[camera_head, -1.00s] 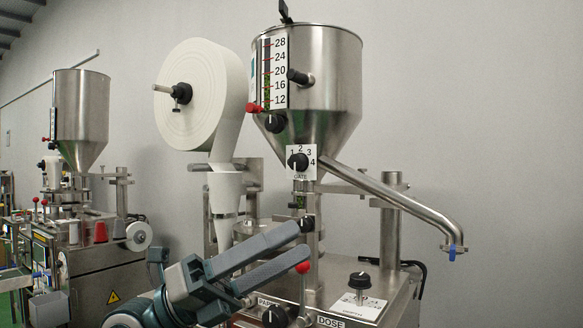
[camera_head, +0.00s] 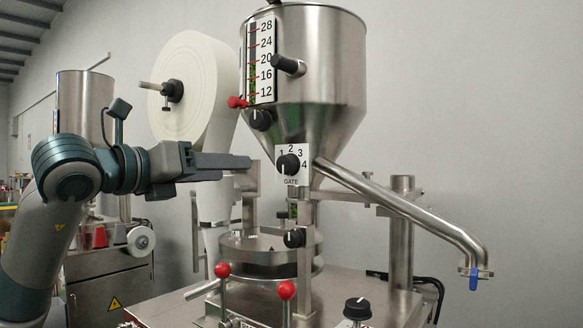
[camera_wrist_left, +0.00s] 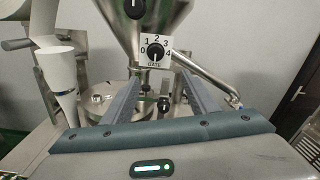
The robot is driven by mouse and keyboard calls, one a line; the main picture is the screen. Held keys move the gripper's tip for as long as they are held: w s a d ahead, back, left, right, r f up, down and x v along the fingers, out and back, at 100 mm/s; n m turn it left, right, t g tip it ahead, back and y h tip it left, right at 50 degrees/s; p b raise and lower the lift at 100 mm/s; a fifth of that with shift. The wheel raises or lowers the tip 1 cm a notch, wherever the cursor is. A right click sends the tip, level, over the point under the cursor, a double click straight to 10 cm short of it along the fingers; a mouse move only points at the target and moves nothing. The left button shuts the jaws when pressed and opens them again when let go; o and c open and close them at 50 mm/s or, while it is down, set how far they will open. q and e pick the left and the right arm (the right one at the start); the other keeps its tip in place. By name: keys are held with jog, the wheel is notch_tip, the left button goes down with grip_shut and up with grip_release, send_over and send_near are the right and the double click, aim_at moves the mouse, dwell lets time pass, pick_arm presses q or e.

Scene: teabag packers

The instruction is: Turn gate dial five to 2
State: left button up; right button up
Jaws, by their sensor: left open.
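The gate dial (camera_head: 289,163) is a black round knob on a white plate marked with numbers and GATE, on the front below the steel hopper (camera_head: 318,80). In the left wrist view the dial (camera_wrist_left: 155,52) shows just above and between the fingertips, with 0 to 4 around it. I cannot tell for sure which number its pointer marks. My left gripper (camera_head: 248,162) is level, left of the dial at about its height, apart from it. Its jaws (camera_wrist_left: 162,76) are open and empty in the wrist view. My right gripper is not in view.
Another black knob (camera_head: 294,238) sits below the gate dial, and one (camera_head: 261,119) above left. Red-tipped levers (camera_head: 286,290) rise in front. A white paper roll (camera_head: 198,85) stands behind my arm. A steel spout (camera_head: 400,205) runs down right. A second machine (camera_head: 112,270) stands left.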

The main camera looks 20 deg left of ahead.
pick_arm(q)
jog(key=shift+s+a+r+y, duration=0.1)
jog(key=shift+a+r+y, duration=0.25)
jog(key=shift+a, duration=0.1)
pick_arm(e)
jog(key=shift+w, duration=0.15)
pick_arm(q)
jog(key=p, duration=0.2)
send_near(283, 165)
jog(key=p+x, duration=0.3)
jog(key=x, duration=0.5)
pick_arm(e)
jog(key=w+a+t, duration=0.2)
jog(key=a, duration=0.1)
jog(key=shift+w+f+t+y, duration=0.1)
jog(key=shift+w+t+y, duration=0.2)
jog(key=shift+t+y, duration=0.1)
pick_arm(q)
jog(key=c, duration=1.1)
